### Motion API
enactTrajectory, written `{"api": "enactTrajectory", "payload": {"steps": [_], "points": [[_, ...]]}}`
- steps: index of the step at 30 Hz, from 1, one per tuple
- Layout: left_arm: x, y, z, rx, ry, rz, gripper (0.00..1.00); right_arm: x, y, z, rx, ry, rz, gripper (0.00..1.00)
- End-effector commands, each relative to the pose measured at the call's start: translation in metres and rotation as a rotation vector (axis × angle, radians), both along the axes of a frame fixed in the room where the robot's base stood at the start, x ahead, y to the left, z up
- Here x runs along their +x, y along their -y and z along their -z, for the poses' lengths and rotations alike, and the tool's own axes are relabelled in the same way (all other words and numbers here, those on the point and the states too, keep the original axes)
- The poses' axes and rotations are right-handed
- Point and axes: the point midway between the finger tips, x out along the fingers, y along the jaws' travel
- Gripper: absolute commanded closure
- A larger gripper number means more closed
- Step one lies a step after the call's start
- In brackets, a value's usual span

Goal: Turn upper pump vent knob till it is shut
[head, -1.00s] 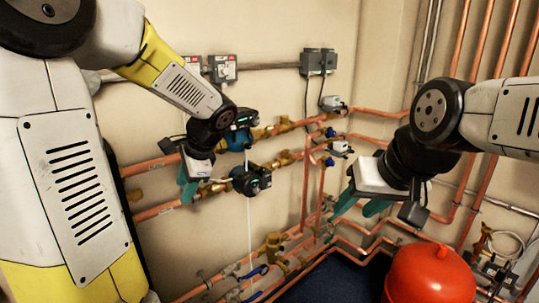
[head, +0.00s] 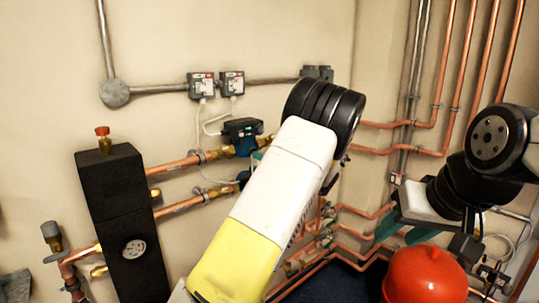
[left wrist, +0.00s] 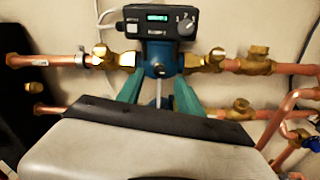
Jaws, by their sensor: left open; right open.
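The upper pump (head: 242,128) is on the upper copper line in the head view, partly covered by my left arm. In the left wrist view its dark head with a lit display and a grey dial (left wrist: 186,27) sits above a blue body (left wrist: 158,58). A thin pale vertical line (left wrist: 158,92) runs down from the body's front. I cannot clearly make out the vent knob there. My left gripper (left wrist: 159,90) is open, its teal fingers on either side of that line, pointing at the pump; contact cannot be told. My right gripper (head: 404,232) is open and empty at the right.
Brass valves (left wrist: 204,62) flank the pump on the copper pipe. A lower line with another brass fitting (left wrist: 240,109) runs beneath. A black insulated block (head: 118,205) with a gauge stands at the left. A red vessel (head: 425,275) is below my right gripper.

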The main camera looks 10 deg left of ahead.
Motion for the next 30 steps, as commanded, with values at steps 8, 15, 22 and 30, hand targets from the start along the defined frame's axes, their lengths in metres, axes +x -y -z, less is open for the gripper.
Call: {"api": "enactTrajectory", "payload": {"steps": [8, 15, 22, 30], "points": [[0.023, -0.030, 0.000, -0.002, 0.000, -0.001, 0.57, 0.000, 0.000, 0.000, 0.000, 0.000, 0.000, 0.57], [0.027, -0.034, 0.000, -0.004, 0.000, 0.000, 0.57, 0.000, 0.000, 0.000, 0.000, 0.000, 0.000, 0.57], [0.026, -0.034, 0.001, -0.004, 0.000, -0.001, 0.78, 0.000, 0.000, 0.000, 0.000, 0.000, 0.000, 0.57], [0.026, -0.034, 0.001, -0.004, 0.000, 0.000, 1.00, 0.000, 0.000, 0.000, 0.000, 0.001, 0.000, 0.57]]}}
